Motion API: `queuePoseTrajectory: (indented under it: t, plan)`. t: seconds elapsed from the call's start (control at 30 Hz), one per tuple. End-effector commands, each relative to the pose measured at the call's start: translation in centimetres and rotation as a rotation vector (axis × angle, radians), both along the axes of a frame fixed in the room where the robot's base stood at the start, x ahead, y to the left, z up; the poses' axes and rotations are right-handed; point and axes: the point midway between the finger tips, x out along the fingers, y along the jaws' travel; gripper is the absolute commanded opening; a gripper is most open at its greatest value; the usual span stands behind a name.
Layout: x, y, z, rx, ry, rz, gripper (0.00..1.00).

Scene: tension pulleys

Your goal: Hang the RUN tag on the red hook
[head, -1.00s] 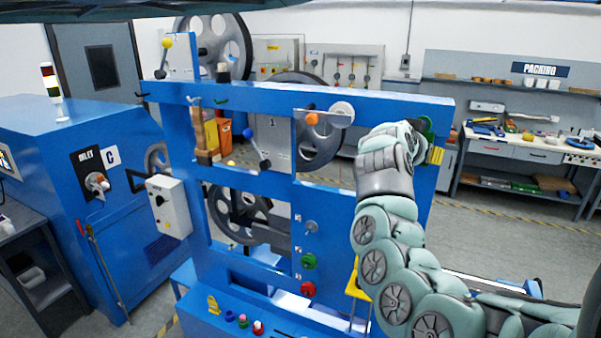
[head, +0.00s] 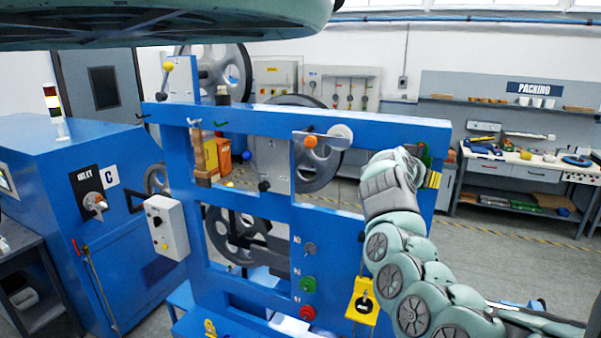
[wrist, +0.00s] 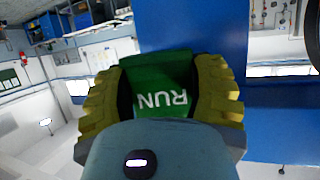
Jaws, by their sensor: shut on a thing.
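My gripper (head: 431,172) is at the right end of the blue machine frame in the head view. In the wrist view its two yellow ribbed fingers (wrist: 160,95) are shut on the green RUN tag (wrist: 160,80), one on each side. The white lettering appears upside down there. The tag shows only as a bit of green (head: 425,153) in the head view, mostly behind my wrist. I cannot make out the red hook. A small green hook (head: 221,124) is on the frame's top beam.
The blue frame (head: 350,125) carries pulleys, an orange-knobbed lever (head: 310,142), and green (head: 308,284) and red (head: 307,313) buttons. A blue cabinet (head: 75,180) stands left. The packing bench (head: 530,160) is back right, with open floor before it.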

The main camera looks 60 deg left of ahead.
Motion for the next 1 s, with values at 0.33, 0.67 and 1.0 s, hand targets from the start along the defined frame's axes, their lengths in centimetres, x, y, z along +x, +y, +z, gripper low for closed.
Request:
queuePoseTrajectory:
  t: [0.33,0.67,1.0]
  plan:
    - [0.01,0.0,0.03,0.0,-0.001,0.0,0.69]
    - [-0.01,0.02,0.02,0.0,0.0,0.001,0.94]
    - [-0.77,-0.02,0.27,0.002,-0.001,0.005,0.94]
